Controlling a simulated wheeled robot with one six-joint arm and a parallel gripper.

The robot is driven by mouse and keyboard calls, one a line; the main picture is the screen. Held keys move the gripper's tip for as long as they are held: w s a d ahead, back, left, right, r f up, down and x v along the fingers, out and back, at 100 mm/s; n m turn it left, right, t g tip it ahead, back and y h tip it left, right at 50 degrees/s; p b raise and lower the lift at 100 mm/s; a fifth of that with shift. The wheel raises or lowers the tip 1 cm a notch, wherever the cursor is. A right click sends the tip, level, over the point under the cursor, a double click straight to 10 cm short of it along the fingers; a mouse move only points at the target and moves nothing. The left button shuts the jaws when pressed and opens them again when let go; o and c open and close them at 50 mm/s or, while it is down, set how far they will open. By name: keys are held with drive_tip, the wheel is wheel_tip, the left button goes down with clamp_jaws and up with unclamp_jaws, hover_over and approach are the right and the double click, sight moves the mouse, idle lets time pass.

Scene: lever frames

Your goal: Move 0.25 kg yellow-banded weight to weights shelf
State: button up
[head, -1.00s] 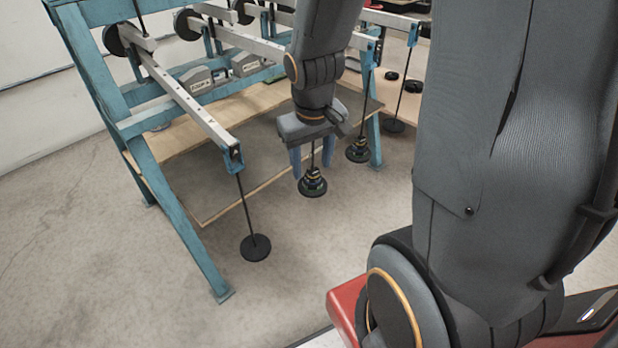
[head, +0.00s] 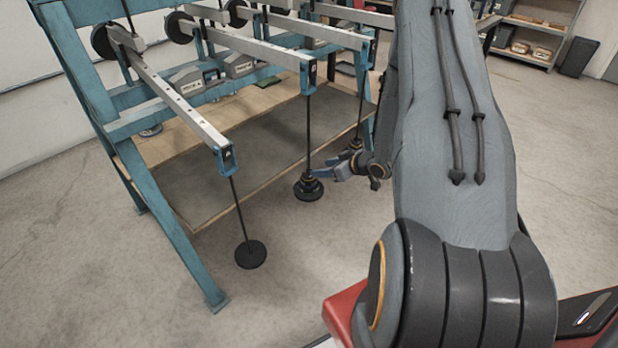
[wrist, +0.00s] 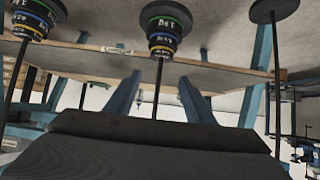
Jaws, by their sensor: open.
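A stack of banded weights (head: 308,189) sits on a hanger below the middle lever. In the wrist view, which looks upside down, this stack (wrist: 165,28) shows green, blue and yellow bands. The yellow-banded weight (wrist: 163,51) is the small one at the rod end of the stack. My gripper (head: 328,173) is just right of the stack in the head view. In the wrist view my gripper (wrist: 158,82) is open, with its fingers on either side of the hanger rod and apart from the weights.
A second banded stack (wrist: 33,18) hangs at the left of the wrist view. A bare hanger plate (head: 250,254) hangs at the left lever. The blue frame (head: 170,215) and wooden board (head: 190,150) are close by. A shelf unit (head: 553,32) stands at the back right.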

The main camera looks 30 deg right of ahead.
sight(309, 175)
drive_tip(key=shift+w+a+f+b, duration=0.2)
drive_tip(key=shift+w+f+b, duration=0.4)
drive_tip(key=shift+f+b, duration=0.4)
drive_tip(key=shift+w+a+f+b, duration=0.25)
drive_tip(key=shift+w+f+b, duration=0.35)
drive_tip(key=shift+f+b, duration=0.4)
drive_tip(key=shift+w+a+f+b, duration=0.2)
drive_tip(key=shift+w+f+b, duration=0.4)
drive_tip(key=shift+f+b, duration=0.4)
drive_tip(key=shift+b+x, duration=0.9)
drive_tip(key=shift+x, duration=1.2)
drive_tip(key=c, duration=0.6)
drive_tip(key=o, duration=0.7)
